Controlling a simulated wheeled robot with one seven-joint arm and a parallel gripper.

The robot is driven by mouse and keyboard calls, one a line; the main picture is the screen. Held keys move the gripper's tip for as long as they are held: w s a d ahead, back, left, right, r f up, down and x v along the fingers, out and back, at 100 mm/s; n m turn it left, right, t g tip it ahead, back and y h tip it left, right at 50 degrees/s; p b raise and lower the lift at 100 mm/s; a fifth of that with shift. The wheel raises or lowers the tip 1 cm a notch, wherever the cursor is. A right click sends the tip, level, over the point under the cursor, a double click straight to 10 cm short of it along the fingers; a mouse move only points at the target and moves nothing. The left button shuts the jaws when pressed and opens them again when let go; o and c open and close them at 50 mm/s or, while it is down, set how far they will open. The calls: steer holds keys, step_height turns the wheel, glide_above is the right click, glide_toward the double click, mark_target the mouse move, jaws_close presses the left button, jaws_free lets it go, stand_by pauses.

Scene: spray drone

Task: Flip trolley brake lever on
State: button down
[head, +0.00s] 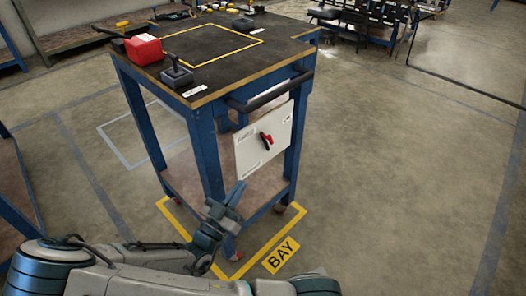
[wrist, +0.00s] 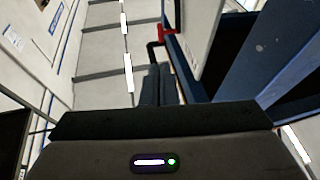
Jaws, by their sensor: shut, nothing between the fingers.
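The blue trolley (head: 205,150) stands inside a yellow floor outline. A white panel (head: 250,152) on its side carries a small lever (head: 266,140) with red and black parts. My gripper (head: 238,190) is shut and empty, below and left of the lever, in front of the panel's lower edge. In the wrist view, the closed fingertips (wrist: 160,72) point toward the lever's red and black parts (wrist: 172,31), which appear just beyond them. I cannot tell whether they touch; in the head view they look apart. The lever's exact setting is hard to read.
The trolley top holds a red box (head: 144,50) and a black joystick-like device (head: 177,74). A black push handle (head: 262,97) juts out above the panel. A yellow BAY label (head: 281,254) lies on the floor. The floor to the right is clear.

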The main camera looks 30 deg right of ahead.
steer(key=b, duration=0.1)
glide_toward(270, 141)
steer(key=x, duration=0.5)
steer(key=shift+x, duration=0.9)
steer(key=shift+w+f, duration=0.1)
